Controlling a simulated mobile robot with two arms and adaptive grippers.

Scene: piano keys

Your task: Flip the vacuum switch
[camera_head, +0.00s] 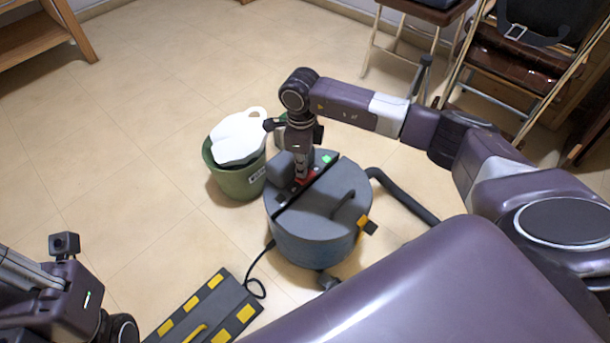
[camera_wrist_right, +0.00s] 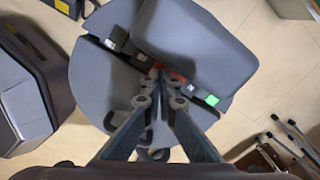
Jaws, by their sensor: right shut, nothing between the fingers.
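The vacuum (camera_head: 335,235) is a round dark grey canister with a blue-grey lid, standing on the floor in the head view. A red switch (camera_head: 306,176) sits in the black strip across its lid, and it also shows partly behind the fingertips in the right wrist view (camera_wrist_right: 176,74). My right gripper (camera_head: 301,178) points down at the lid, shut and empty, with its tips right by the red switch; I cannot tell if they touch. Its closed fingers show in the right wrist view (camera_wrist_right: 161,85). My left arm is at the lower left; its fingers are not clear.
A green bucket (camera_head: 236,180) with a white item (camera_head: 238,137) stands left of the vacuum. A black hose (camera_head: 405,198) runs right. A black and yellow mat-like board (camera_head: 212,305) lies in front. Chairs (camera_head: 510,65) stand at back right. Floor on the left is clear.

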